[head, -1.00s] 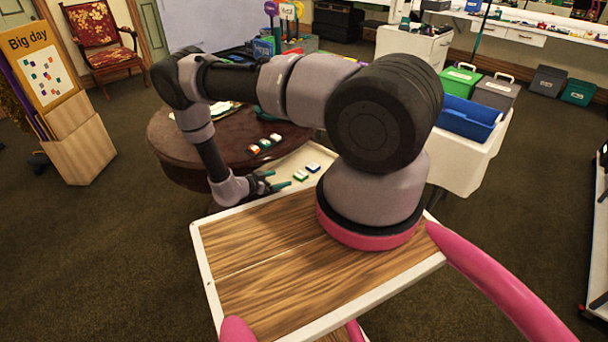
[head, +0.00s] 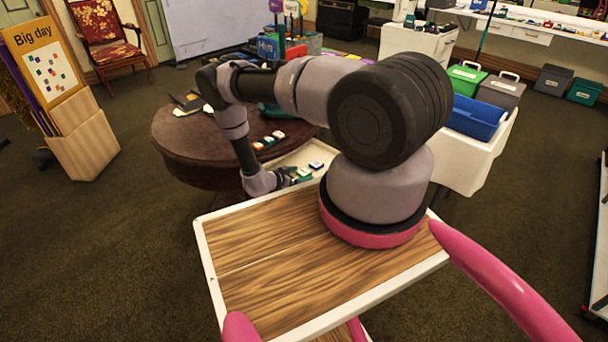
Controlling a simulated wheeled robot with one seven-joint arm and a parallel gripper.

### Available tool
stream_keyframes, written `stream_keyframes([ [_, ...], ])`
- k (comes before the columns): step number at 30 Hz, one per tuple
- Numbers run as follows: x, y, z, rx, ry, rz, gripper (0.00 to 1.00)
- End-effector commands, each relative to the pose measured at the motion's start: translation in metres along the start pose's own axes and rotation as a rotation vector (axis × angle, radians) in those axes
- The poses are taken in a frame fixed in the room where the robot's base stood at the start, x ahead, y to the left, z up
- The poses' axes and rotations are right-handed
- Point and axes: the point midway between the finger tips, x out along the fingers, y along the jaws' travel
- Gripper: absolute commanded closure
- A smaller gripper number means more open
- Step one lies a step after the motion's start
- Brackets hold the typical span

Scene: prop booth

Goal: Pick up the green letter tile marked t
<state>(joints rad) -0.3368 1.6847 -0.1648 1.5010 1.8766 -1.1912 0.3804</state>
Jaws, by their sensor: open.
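A small white-topped tile with a green side (head: 304,173) lies on the cream tray surface (head: 296,158) between the round table and my wooden deck. A similar tile with a blue side (head: 316,165) lies just to its right. My gripper (head: 292,178) is low over the tray, open, with its fingers right beside the green tile. I cannot tell whether they touch it or straddle it. Another green tile (head: 268,142) sits on the dark round table between a red one (head: 258,146) and another tile (head: 278,135). The letters are too small to read.
The dark round table (head: 180,150) stands behind my gripper, with dark flat items (head: 188,102) on it. A white stand (head: 470,160) with a blue bin (head: 474,117) is at right. A "Big day" sign (head: 42,70) stands at left. The carpet in front is clear.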

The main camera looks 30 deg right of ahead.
Motion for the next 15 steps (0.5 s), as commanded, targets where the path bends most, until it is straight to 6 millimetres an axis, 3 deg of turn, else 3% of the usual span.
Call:
stream_keyframes([
  [2,-0.0002,0.0,-0.0001,0.0,0.0,0.0,0.09],
  [6,-0.0003,-0.0001,-0.0001,0.0,0.0,0.0,0.62],
  [9,-0.0004,-0.0001,-0.0001,0.0,0.0,0.0,0.94],
  [15,-0.0006,-0.0003,-0.0006,0.0,0.0,0.0,0.94],
])
